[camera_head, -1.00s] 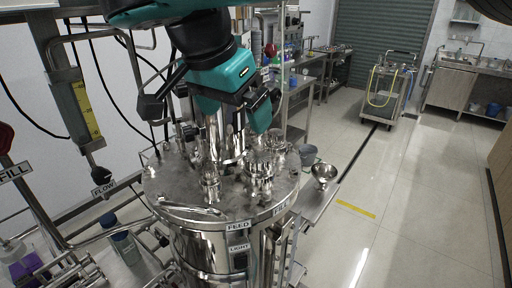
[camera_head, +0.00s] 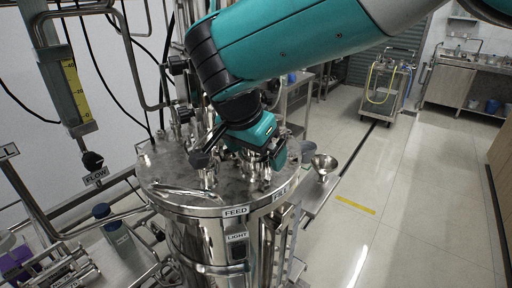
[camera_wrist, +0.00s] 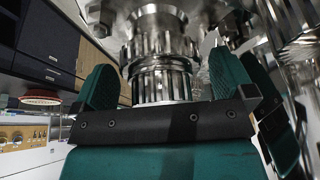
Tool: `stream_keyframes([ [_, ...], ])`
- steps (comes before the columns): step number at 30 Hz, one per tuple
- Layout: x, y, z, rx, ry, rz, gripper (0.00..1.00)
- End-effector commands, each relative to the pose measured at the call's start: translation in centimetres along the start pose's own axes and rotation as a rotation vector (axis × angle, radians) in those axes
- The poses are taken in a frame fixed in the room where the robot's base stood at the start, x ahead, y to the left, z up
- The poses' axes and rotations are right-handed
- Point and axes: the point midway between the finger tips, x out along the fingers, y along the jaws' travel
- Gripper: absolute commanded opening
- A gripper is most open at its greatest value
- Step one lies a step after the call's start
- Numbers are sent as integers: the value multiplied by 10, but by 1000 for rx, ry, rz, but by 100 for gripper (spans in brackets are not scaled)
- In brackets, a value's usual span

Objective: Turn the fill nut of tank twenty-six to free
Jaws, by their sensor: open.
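The steel tank (camera_head: 200,240) stands upright with a round lid carrying several fittings. A "FILL" label (camera_head: 280,193) is on its rim, right of a "FEED" label (camera_head: 235,211). My gripper (camera_head: 264,158) is low over the lid's right side, at the fitting behind the FILL label. In the wrist view my gripper (camera_wrist: 165,85) is open, with one teal finger on each side of a ribbed steel nut (camera_wrist: 160,47). I see space beside the nut and cannot tell whether either finger touches it. The head view mostly hides this nut. No tank number is readable.
Another fitting (camera_head: 207,172) rises from the lid to the left of my gripper. A steel funnel (camera_head: 324,163) and a grey bucket (camera_head: 306,150) are right of the tank. A sight glass (camera_head: 72,90) stands at left.

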Motion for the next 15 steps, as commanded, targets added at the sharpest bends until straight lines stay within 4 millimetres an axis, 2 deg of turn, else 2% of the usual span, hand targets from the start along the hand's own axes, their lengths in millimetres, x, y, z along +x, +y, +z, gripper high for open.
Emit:
stream_keyframes([
  [4,0,0,0,0,0,0,100],
  [5,0,0,0,0,0,0,95],
  [10,0,0,0,0,0,0,56],
  [11,0,0,0,0,0,0,53],
  [15,0,0,0,-3,0,0,53],
])
